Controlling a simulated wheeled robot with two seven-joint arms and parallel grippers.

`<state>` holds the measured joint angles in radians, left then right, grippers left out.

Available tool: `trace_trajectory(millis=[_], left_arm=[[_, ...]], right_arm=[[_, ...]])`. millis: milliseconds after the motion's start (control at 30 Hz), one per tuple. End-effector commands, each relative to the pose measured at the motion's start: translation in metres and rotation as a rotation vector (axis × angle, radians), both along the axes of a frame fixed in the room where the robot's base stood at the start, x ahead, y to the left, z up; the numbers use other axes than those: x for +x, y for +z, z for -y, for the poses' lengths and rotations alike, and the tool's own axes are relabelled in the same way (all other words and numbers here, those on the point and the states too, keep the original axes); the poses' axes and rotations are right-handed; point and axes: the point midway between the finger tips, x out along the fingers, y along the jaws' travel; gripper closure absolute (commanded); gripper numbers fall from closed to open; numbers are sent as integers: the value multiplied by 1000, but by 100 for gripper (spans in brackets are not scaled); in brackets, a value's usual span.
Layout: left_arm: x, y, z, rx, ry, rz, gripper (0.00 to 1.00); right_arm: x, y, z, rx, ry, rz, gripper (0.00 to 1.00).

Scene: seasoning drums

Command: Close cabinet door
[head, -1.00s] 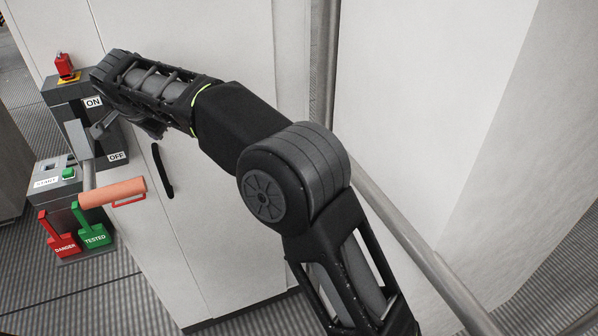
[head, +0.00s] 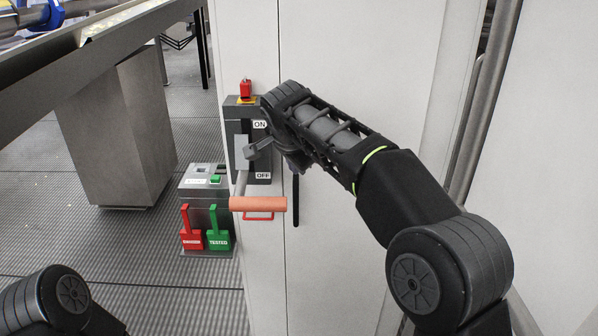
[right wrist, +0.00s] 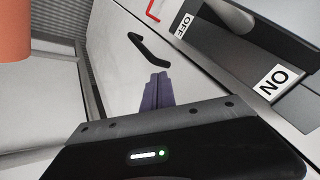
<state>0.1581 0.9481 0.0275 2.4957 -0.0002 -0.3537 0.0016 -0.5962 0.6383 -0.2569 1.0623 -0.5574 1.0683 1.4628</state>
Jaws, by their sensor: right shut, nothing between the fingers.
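The cabinet door (head: 340,250) is a pale grey-white panel with a black bar handle (head: 296,203), on the right of the switch box. It looks about flush with the cabinet front; a small gap cannot be told. My right gripper (head: 294,166) is in front of the door, just above the handle and mostly hidden by its own wrist. In the right wrist view its fingers (right wrist: 158,90) are shut and empty, pointing at the door surface beside the handle (right wrist: 148,52). Whether the tips touch the door cannot be told. My left gripper is out of view.
A lever switch box (head: 240,150) marked ON and OFF, with an orange lever grip (head: 257,204), stands just left of the door. Red and green tags (head: 205,240) hang below a start box. A conveyor (head: 90,45) is at upper left. Floor between is clear.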

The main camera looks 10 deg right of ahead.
Motion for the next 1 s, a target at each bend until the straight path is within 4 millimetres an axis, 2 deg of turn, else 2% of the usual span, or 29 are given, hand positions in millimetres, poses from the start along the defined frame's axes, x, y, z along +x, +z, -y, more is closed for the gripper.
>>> trace_trajectory(millis=[300, 400, 1000], left_arm=[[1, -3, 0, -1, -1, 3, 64], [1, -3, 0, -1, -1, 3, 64], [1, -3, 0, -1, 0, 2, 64]], right_arm=[[-25, 44, -25, -1, 0, -3, 100], [-29, 52, -29, -1, -2, -5, 100], [-32, 57, -32, -1, -2, -6, 100]])
